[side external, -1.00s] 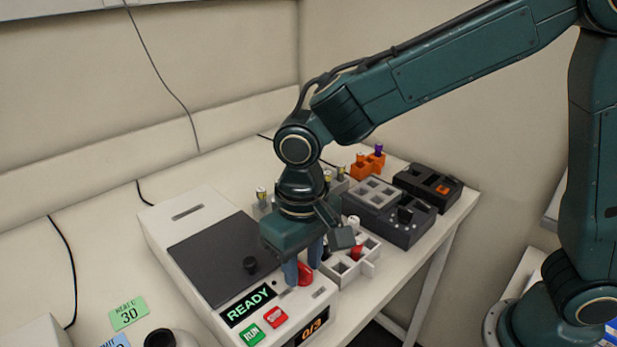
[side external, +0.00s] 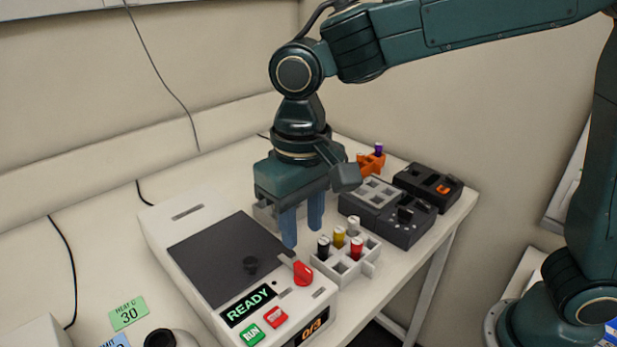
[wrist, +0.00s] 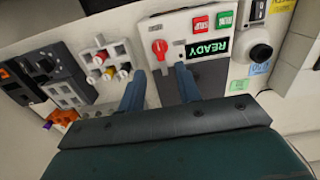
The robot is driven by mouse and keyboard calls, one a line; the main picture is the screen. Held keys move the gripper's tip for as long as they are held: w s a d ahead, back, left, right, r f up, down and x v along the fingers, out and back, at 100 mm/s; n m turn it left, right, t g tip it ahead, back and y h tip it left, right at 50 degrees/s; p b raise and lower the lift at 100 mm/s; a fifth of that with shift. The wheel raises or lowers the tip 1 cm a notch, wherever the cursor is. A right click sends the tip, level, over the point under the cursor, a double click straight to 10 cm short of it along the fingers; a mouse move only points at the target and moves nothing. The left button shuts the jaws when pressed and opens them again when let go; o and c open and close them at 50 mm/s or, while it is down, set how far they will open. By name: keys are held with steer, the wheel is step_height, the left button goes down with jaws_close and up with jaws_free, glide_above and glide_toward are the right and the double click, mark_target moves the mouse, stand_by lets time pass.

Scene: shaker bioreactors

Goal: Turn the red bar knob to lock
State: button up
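The red bar knob (side external: 302,273) sits on the front panel of the white shaker machine (side external: 190,226), right of the lit READY display (side external: 248,305). In the wrist view the red knob (wrist: 160,48) is in clear sight, ahead of and between the fingertips. My gripper (side external: 302,236) is above and behind the knob, apart from it. Its two blue fingers are spread with nothing between them; the wrist view also shows the gap of my gripper (wrist: 160,75). The machine's dark lid (side external: 228,258) lies flat, with a black knob on it.
A white rack (side external: 346,268) with several coloured-cap vials stands right of the machine, close to my fingers. Dark and grey blocks (side external: 400,222) and an orange holder (side external: 371,163) are behind it. Green RUN and red buttons (side external: 275,317) sit beside the knob. Air above the panel is free.

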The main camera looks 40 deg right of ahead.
steer(key=shift+r, duration=2.95)
steer(key=s+d+r+t, duration=0.1)
steer(key=s+d, duration=0.2)
steer(key=d, duration=0.4)
steer(key=s+d+r+t, duration=0.1)
steer(key=s+d, duration=0.1)
steer(key=d, duration=0.4)
steer(key=s+d+f+t, duration=0.3)
steer(key=s+d+f, duration=0.1)
steer(key=s+d, duration=0.4)
steer(key=shift+s+d+f+t, duration=0.3)
steer(key=shift+s+d+f, duration=0.05)
steer(key=shift+s, duration=0.35)
